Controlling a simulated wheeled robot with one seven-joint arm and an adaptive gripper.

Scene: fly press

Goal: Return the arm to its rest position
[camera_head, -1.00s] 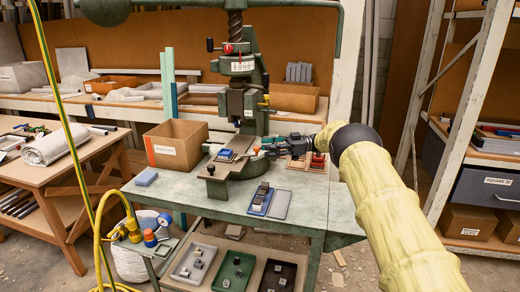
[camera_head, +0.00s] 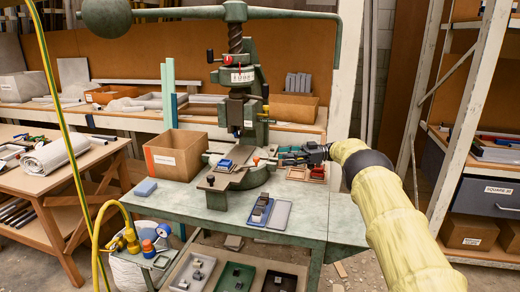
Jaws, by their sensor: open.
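My arm in its yellow sleeve reaches in from the lower right. My gripper (camera_head: 283,158) is at its far end, pointing left, to the right of the green fly press (camera_head: 236,110). It looks small and dark here, with its jaws open and no object seen between them. It is above the back right of the green table (camera_head: 180,202), close to an orange-topped knob (camera_head: 256,160) at the press base. A blue block (camera_head: 225,164) sits on the press bed, left of my gripper.
A cardboard box (camera_head: 175,155) stands left of the press. A blue tray with grey parts (camera_head: 260,213) and a grey tray (camera_head: 281,215) lie in front. Red-and-wood holders (camera_head: 308,173) lie under my wrist. A shelf rack (camera_head: 462,110) stands right of my arm.

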